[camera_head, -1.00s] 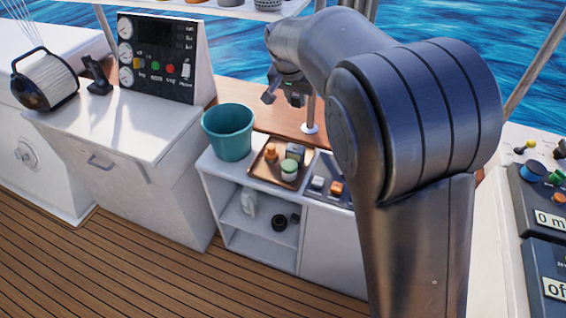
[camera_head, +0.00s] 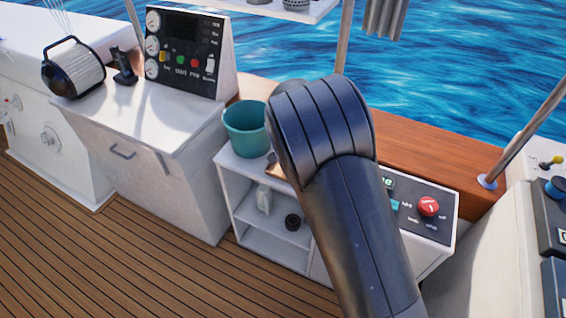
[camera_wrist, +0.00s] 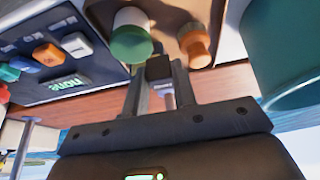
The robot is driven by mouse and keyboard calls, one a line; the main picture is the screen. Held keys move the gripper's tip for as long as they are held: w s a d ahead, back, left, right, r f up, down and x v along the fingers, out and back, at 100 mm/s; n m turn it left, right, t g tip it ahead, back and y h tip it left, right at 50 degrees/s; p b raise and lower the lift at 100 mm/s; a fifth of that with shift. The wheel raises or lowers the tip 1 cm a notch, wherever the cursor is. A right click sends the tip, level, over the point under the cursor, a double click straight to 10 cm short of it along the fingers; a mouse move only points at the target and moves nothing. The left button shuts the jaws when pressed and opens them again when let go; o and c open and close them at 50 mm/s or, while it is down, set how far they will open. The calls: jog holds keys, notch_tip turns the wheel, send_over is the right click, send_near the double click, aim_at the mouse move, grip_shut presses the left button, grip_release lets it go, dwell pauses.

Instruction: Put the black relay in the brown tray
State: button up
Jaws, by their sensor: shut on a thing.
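The black relay (camera_wrist: 158,67) is held between the two fingers of my gripper (camera_wrist: 161,85) in the wrist view. The brown tray (camera_wrist: 168,38) lies just beyond the relay there, at the top middle. The tray holds a white jar with a green lid (camera_wrist: 131,40) and an orange piece (camera_wrist: 195,42). Whether the relay touches the tray cannot be told. In the head view my arm hides the gripper, the relay and nearly all of the tray.
A teal bucket (camera_head: 245,130) stands beside the tray and also shows close at the right of the wrist view (camera_wrist: 290,55). A dark panel with coloured controls (camera_wrist: 45,60) is on the other side. Open shelves (camera_head: 268,215) are below the counter.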

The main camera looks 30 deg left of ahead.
send_over(279, 167)
jog(key=s, duration=0.2)
jog(key=f, duration=0.4)
jog(key=shift+w+f, duration=0.1)
jog(key=shift+w, duration=0.15)
jog(key=shift+f, duration=2.05)
jog(key=o, duration=0.7)
jog(key=shift+f, duration=0.15)
jog(key=shift+c, duration=0.2)
jog(key=v, duration=1.2)
jog(key=shift+r, duration=0.25)
